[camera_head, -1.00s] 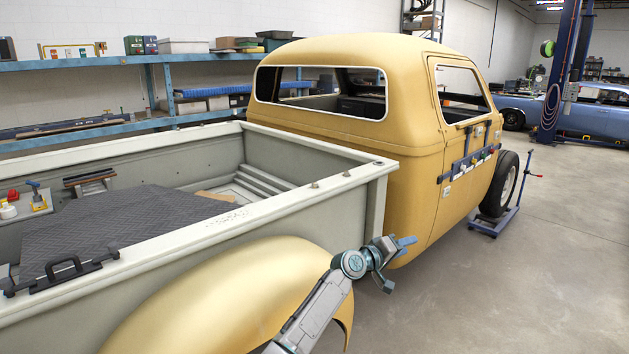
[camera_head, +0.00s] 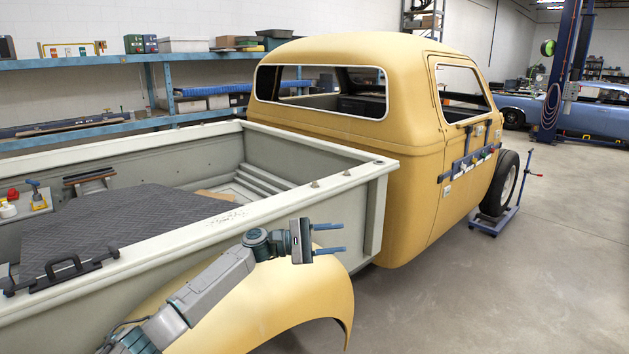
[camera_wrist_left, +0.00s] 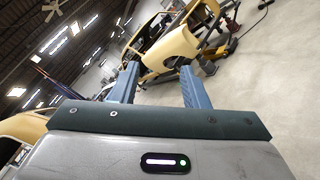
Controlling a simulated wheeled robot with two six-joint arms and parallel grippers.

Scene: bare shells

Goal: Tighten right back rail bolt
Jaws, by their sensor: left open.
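The pickup bed's near side rail (camera_head: 255,204) is pale grey. Several small bolt-like heads stand on its top near the cab, including one at the cab end (camera_head: 377,163) and another farther back (camera_head: 316,184). I cannot tell which is the right back rail bolt, or whether any is loose. My left gripper (camera_head: 343,238) is open and empty, outside the bed wall and below the rail top, apart from the bolts. Its blue fingers point right in the head view; in the left wrist view the open fingers (camera_wrist_left: 155,90) have nothing between them. My right gripper is not in view.
The yellow fender (camera_head: 285,300) lies below my left arm and the yellow cab (camera_head: 415,200) stands at right. A black handle (camera_head: 65,273) sits on the rail at left. Open floor (camera_head: 520,280) lies at right.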

